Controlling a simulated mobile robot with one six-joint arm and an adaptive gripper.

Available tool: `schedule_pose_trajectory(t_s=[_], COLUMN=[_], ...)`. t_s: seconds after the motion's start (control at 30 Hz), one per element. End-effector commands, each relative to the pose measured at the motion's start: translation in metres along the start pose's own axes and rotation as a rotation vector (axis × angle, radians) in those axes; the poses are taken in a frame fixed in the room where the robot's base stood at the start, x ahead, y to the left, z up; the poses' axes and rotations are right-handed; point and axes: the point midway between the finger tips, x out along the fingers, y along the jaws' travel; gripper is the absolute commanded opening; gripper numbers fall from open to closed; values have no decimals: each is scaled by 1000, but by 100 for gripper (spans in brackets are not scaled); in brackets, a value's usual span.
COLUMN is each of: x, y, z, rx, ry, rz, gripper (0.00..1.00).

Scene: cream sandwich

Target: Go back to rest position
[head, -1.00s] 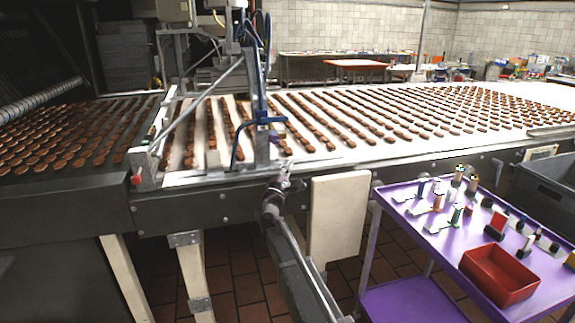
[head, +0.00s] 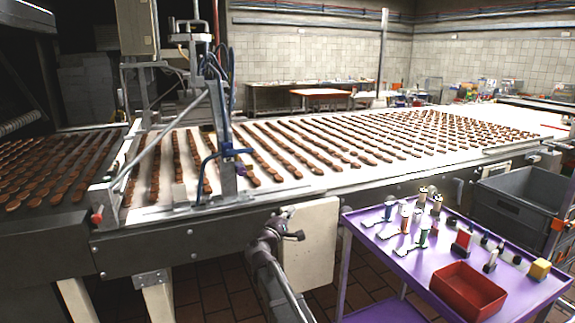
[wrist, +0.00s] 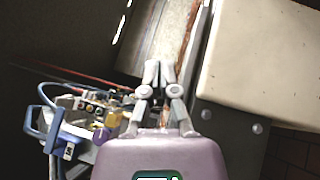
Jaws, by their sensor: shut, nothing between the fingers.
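My gripper (head: 292,222) is at the end of my arm, just in front of the conveyor's side and a cream panel (head: 312,250) in the head view. It is below the level of the belt. In the wrist view, my gripper (wrist: 159,68) has its fingertips close together, with nothing visible between them. The conveyor (head: 330,175) carries many rows of brown round biscuits (head: 300,145).
A purple cart (head: 385,250) stands to the right, with a red tray (head: 468,290), small bottles and blocks on it. A grey crate (head: 520,195) is behind it. A metal frame with blue tubing (head: 222,140) stands over the belt.

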Motion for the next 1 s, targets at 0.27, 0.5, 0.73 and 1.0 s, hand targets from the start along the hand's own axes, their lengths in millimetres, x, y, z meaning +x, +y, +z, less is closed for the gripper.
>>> schedule_pose_trajectory(t_s=[0.27, 0.5, 0.73, 1.0], x=[-2, -25, -65, -126], y=[-76, -138, -188, -228], z=[94, 156, 202, 240], rx=[190, 342, 480, 632], ry=[-182, -334, -471, -608], rz=[-311, -584, -853, -1178], gripper=[0, 0, 0, 0])
